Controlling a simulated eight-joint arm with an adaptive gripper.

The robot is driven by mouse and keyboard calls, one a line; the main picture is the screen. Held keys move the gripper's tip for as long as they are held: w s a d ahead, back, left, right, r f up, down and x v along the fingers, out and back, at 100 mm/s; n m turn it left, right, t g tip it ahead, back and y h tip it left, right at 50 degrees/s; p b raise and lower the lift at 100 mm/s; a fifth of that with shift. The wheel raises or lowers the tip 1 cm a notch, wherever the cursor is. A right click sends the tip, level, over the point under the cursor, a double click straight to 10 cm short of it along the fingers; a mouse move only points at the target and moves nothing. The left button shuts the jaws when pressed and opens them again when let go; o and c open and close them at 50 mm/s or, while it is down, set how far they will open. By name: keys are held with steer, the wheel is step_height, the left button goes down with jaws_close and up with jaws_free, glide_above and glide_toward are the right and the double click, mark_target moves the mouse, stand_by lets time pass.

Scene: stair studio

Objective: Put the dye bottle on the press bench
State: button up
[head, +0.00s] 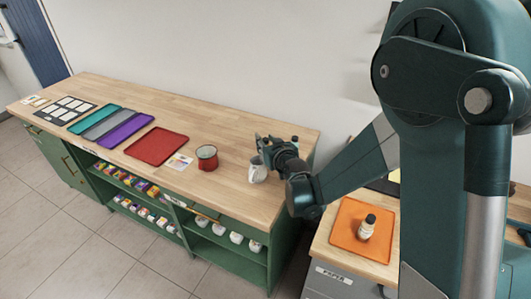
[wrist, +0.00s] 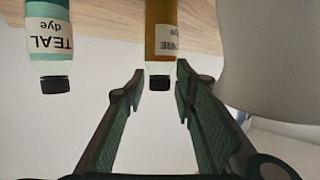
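In the wrist view, an amber-brown dye bottle (wrist: 162,30) with a black cap appears upside down between my open fingers. Its label is only partly readable. My gripper (wrist: 158,75) holds nothing; I cannot tell how far the bottle is beyond the fingertips. A teal dye bottle (wrist: 50,30) is to its left. In the head view my gripper (head: 268,153) is over the right end of the long wooden bench (head: 225,115); these two bottles are not clearly seen there. Another bottle (head: 367,227), pale-labelled with a dark cap, stands on an orange tray (head: 345,240) at lower right.
A white mug or jug (head: 258,172) is right beside my gripper, and a large pale shape (wrist: 265,60) fills the right of the wrist view. The long bench's back is clear.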

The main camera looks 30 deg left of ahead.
steer(key=shift+c, duration=0.2)
stand_by(0.4)
jaws_close()
